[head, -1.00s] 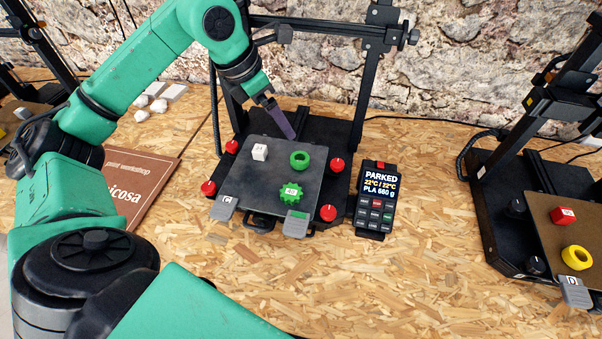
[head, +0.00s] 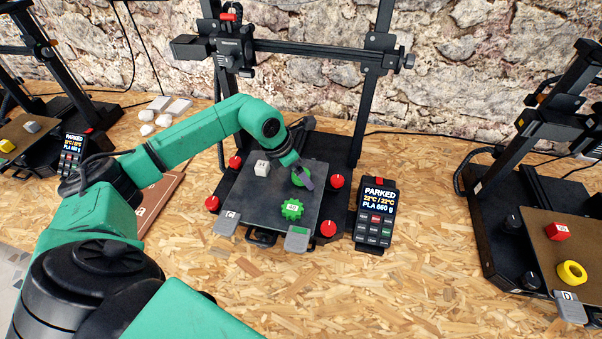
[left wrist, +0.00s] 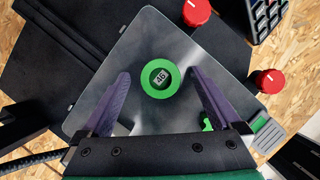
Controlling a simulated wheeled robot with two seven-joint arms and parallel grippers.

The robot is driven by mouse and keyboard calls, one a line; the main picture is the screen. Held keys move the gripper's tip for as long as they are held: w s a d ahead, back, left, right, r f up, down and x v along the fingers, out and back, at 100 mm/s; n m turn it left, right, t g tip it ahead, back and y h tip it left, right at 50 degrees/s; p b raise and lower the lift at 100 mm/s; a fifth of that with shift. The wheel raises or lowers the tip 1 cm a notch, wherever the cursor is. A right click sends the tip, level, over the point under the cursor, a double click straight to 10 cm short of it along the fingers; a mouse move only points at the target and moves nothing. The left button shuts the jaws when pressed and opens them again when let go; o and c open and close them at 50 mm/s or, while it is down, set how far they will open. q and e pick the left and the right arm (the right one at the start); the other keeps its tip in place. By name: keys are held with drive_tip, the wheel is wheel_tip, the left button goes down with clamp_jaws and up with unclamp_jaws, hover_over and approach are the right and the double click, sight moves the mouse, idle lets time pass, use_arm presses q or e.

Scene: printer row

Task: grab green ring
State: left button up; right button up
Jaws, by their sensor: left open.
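The green ring (left wrist: 148,87) lies flat on the grey print plate (left wrist: 140,40) of the middle printer, with a small numbered label showing in its hole in the left wrist view. In the head view the ring (head: 296,180) is partly hidden by my left gripper (head: 304,182). In the left wrist view my left gripper (left wrist: 160,80) is open, with its two purple fingers on either side of the ring and apart from it. Nothing is held. My right gripper is not in view.
A green gear (head: 292,209) and a white cube (head: 262,168) sit on the same plate near the ring. Red knobs (head: 328,229) stand around the plate. A keypad display (head: 376,212) is to the right.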

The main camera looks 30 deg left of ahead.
use_arm(q)
drive_tip(key=c, duration=1.4)
drive_tip(key=shift+r, duration=0.15)
